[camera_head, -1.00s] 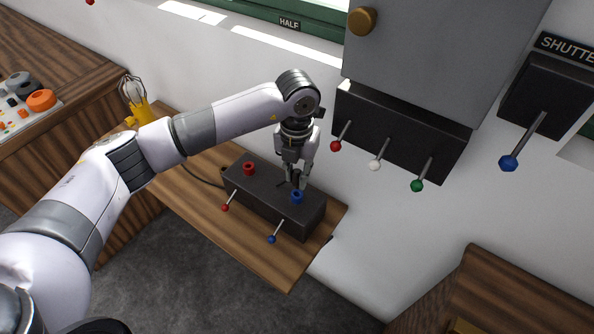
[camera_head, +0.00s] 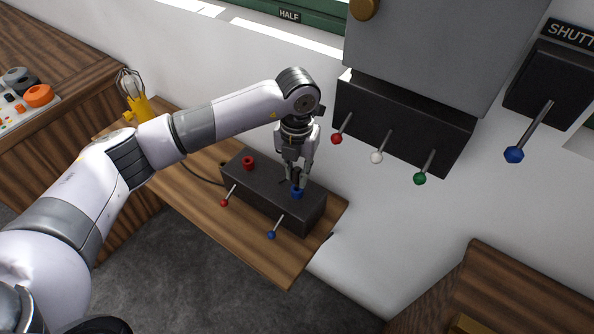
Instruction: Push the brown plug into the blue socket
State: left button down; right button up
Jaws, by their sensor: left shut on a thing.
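The blue socket (camera_head: 297,194) is a short blue ring on top of a dark box, near the box's right end. My left gripper (camera_head: 297,182) points down right above the blue socket. It is shut on a small dark thing between its fingertips, which I take to be the brown plug; its colour is hard to tell. The fingers hide most of the plug and the back of the socket's rim. I cannot tell whether the plug is inside the socket or just over it. My right gripper is not in view.
The dark box (camera_head: 260,196) stands on a wooden bench (camera_head: 262,252), with a red socket (camera_head: 249,163) and red and blue levers in front. A dark cable runs from its left end. A grey cabinet with red, white and green levers hangs close on the right.

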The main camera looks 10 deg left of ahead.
aim_at(297, 180)
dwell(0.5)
pick_arm(q)
jog(key=shift+b, duration=0.4)
dwell(0.6)
jog(key=shift+f+b, duration=0.4)
jog(key=shift+f, duration=0.05)
jog(key=shift+f+b, duration=1.1)
jog(key=shift+f, duration=0.15)
jog(key=c, duration=1.4)
grip_release()
jog(key=shift+c, duration=0.2)
jog(key=shift+o, duration=0.4)
notch_tip(297, 180, up, 12)
jog(key=shift+r, duration=0.1)
